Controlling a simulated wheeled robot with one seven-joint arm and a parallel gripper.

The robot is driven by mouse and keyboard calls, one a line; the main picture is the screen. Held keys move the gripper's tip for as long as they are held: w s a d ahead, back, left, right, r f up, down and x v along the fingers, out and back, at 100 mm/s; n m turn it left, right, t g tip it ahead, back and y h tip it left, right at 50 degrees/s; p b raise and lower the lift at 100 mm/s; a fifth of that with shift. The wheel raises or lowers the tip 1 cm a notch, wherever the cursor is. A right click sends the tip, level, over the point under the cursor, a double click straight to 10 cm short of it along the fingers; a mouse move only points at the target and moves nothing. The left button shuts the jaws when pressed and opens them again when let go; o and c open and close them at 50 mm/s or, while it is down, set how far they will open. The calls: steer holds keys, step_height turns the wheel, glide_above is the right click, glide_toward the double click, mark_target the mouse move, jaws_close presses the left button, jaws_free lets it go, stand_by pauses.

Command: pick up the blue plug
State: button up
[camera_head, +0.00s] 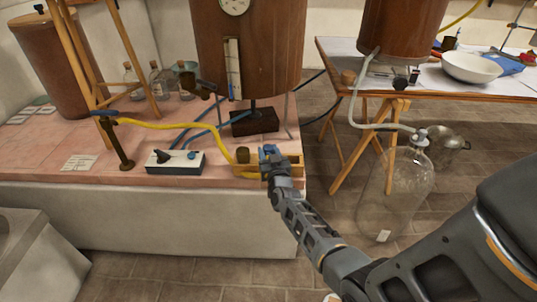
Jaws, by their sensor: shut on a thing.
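My gripper (274,165) is at the front right corner of the tiled bench, over the end of a small wooden tray (245,168). A small blue piece (268,150), which looks like the blue plug, shows at the jaws, and the gripper is shut on it. The gripper hides most of it, and I cannot tell whether it is clear of the tray. A brown cork-like piece (243,154) stands in the tray to the left of the gripper.
A white switch box (175,161) stands to the left. A copper vessel (245,50) stands behind. A large glass bottle (396,190) stands on the floor right of my arm, before a trestle table (430,92).

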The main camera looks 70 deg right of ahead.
mark_target(268, 147)
step_height(268, 147, up, 4)
steer(key=shift+f+p, duration=0.1)
steer(key=shift+p, duration=0.7)
steer(key=s+b, duration=0.1)
steer(key=s+d+r+b, duration=0.1)
steer(key=s, duration=0.1)
steer(key=s+r+b, duration=0.1)
steer(key=shift+s+d, duration=0.3)
steer(key=shift+s+r+b, duration=0.1)
steer(key=shift+r+b, duration=0.1)
steer(key=shift+b, duration=0.6)
steer(key=s+d+r+b, duration=0.2)
steer(key=s+r+b, duration=0.2)
steer(key=s, duration=0.2)
steer(key=shift+d+r, duration=0.2)
